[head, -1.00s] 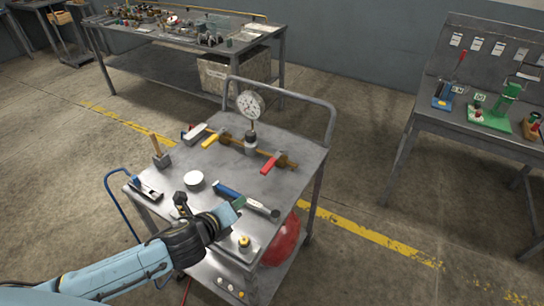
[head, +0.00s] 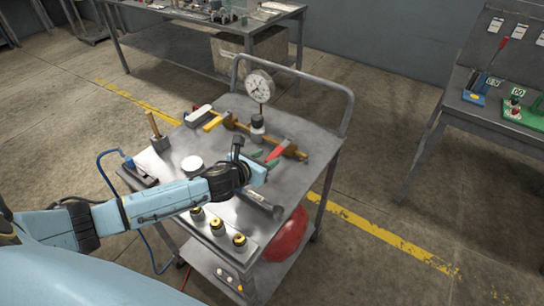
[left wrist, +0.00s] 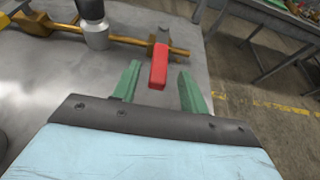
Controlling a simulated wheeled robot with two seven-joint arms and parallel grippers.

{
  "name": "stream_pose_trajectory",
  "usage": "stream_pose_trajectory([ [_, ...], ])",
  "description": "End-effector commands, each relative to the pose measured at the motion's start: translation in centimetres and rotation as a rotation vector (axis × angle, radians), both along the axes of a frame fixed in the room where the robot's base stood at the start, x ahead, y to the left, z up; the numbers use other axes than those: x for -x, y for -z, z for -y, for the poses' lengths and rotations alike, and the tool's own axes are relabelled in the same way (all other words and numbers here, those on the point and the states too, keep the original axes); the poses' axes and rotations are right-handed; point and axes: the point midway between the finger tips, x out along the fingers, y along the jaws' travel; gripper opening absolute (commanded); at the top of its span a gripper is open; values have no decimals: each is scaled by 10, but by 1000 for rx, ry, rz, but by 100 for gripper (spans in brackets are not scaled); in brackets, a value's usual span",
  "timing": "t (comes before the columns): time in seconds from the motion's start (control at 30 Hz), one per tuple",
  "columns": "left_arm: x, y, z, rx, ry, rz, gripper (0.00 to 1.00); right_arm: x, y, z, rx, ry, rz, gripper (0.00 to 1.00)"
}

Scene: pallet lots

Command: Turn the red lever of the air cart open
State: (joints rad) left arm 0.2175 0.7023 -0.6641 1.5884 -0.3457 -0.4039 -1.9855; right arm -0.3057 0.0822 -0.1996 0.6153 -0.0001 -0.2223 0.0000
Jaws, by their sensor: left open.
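The air cart (head: 318,152) has a grey metal top with a brass pipe (head: 238,125) across it and a round pressure gauge (head: 260,86) on the pipe. The red lever (head: 278,151) is at the pipe's right end, pointing away from the pipe toward my side; a yellow lever (head: 213,122) is at its left part. My left gripper (head: 266,160) is open at the red lever. In the left wrist view the red lever (left wrist: 158,66) stands between the two green fingertips (left wrist: 157,84), with gaps on both sides. My right gripper is not in view.
A red tank (head: 288,236) is below. Workbenches stand behind and at right; floor between is clear.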

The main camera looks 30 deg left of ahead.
Motion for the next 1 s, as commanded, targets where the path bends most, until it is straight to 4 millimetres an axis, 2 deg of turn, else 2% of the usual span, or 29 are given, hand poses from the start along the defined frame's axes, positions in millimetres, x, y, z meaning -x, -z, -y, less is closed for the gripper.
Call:
stream_pose_trajectory([
  [0.1, -18, 8, 3, 2, 0, 1, 44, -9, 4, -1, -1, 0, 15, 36],
  [0.23, -29, 13, 5, 2, 0, 1, 44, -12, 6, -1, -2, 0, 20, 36],
  [0.4, -36, 16, 6, 1, 1, 0, 44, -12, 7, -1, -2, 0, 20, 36],
  [0.67, -37, 16, 6, 1, 1, -1, 44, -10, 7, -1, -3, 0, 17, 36],
  [0.77, -37, 16, 6, 1, 1, -1, 33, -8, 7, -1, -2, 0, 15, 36],
  [1.0, -37, 16, 6, 1, 1, -1, 2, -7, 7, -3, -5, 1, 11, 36],
])
